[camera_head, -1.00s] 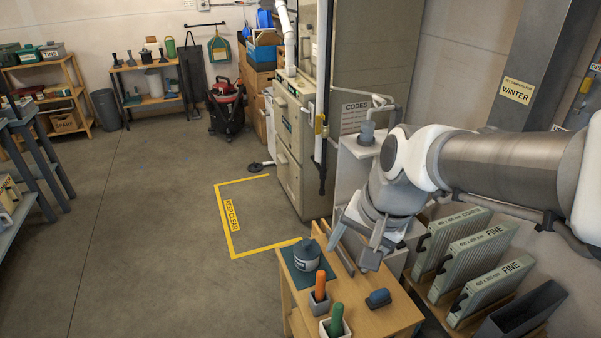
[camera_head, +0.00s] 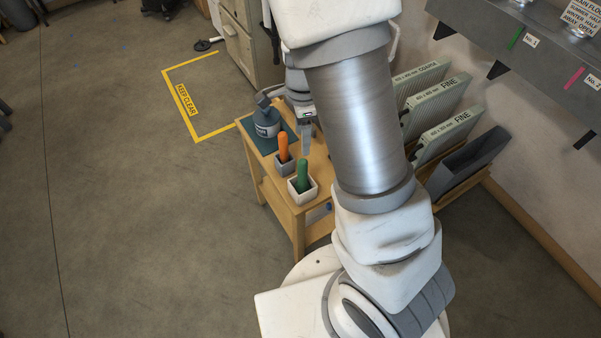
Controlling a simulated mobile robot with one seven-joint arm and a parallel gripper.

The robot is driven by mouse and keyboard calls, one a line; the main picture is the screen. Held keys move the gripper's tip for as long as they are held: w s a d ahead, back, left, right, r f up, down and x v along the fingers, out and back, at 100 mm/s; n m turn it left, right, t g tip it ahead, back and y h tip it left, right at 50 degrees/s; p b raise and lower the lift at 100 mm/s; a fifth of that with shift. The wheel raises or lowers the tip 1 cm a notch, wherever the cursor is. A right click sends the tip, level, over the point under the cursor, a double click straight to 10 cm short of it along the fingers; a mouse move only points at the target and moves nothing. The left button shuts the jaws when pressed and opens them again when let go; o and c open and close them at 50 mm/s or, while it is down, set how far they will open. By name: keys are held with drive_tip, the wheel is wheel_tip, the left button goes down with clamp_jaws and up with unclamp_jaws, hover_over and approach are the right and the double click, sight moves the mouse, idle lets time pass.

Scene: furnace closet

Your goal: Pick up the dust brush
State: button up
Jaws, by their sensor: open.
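A small wooden stand (camera_head: 250,172) bears an orange handle (camera_head: 282,147) and a green handle (camera_head: 303,175). My gripper (camera_head: 285,121) is over the back part of the stand, near the orange handle and a dark blue-grey labelled container (camera_head: 266,124). It is open, one finger by the container and the other right of the orange handle. No object shows between the fingers. My arm hides the stand's right side.
The container sits on a dark teal mat (camera_head: 247,125). A grey shelf (camera_head: 530,65) is at upper right. Floor left of the stand is open, with a yellow-taped area (camera_head: 203,135).

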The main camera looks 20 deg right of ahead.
sight(303, 175)
wheel_tip(303, 175, down, 11)
drive_tip(key=b, duration=0.3)
drive_tip(key=shift+f, duration=0.15)
drive_tip(key=f, duration=0.1)
drive_tip(key=f+b, duration=0.1)
drive_tip(key=f, duration=0.1)
drive_tip(key=f+b, duration=0.1)
drive_tip(key=f, duration=0.1)
drive_tip(key=shift+s+f, duration=0.1)
drive_tip(key=shift+s, duration=0.25)
clamp_jaws()
